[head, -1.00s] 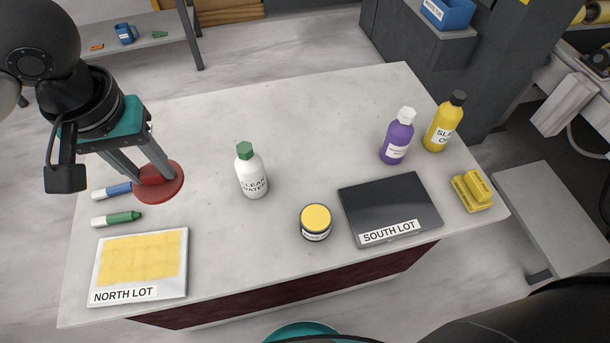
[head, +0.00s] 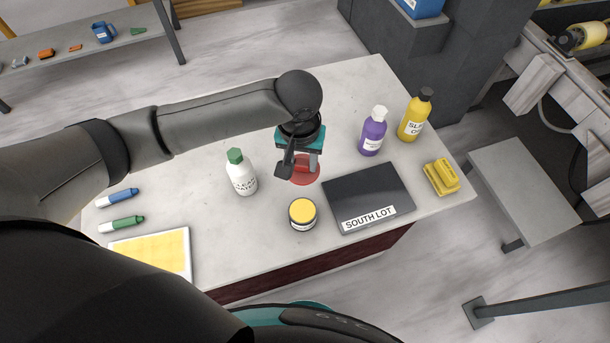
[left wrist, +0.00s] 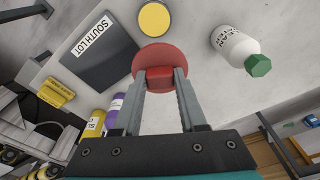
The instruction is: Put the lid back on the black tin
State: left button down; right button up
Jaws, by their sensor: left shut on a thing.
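The black tin (head: 302,225) stands upright and open on the slab, with yellow contents showing at its top; it also shows in the left wrist view (left wrist: 155,19). My left gripper (head: 304,161) is shut on the red lid (head: 306,173), a flat round disc. The lid is just beyond the tin in the head view and not on it. In the left wrist view the lid (left wrist: 160,57) is at the fingertips, with the tin close past its edge. I cannot tell the lid's exact height. My right gripper is not in view.
The dark South Lot tray (head: 368,190) lies right of the tin. A white bottle with a green cap (head: 241,176) stands left. Purple (head: 373,135) and yellow (head: 413,120) bottles stand back right, near yellow blocks (head: 441,177). The slab's front edge is close to the tin.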

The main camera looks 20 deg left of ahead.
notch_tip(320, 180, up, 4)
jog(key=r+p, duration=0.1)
jog(key=p, duration=0.2)
pick_arm(q)
jog(key=shift+m, duration=0.3)
jog(key=s+f+b, duration=0.1)
jog(key=f+b, duration=0.1)
jog(key=f, duration=0.1)
jog(key=s+f+b, duration=0.1)
jog(key=f+b, duration=0.1)
jog(key=f, duration=0.2)
jog(key=s+d+f+b, duration=0.1)
jog(key=f+b, duration=0.1)
jog(key=f, duration=0.1)
jog(key=shift+s+f, duration=0.3)
jog(key=shift+f, duration=0.95)
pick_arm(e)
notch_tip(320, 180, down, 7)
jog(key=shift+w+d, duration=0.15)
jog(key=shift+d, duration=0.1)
pick_arm(q)
jog(key=shift+p, duration=0.65)
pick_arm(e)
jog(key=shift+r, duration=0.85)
pick_arm(q)
jog(key=shift+s+f+p, duration=0.1)
jog(key=shift+f+p, duration=0.05)
jog(key=shift+p, duration=0.15)
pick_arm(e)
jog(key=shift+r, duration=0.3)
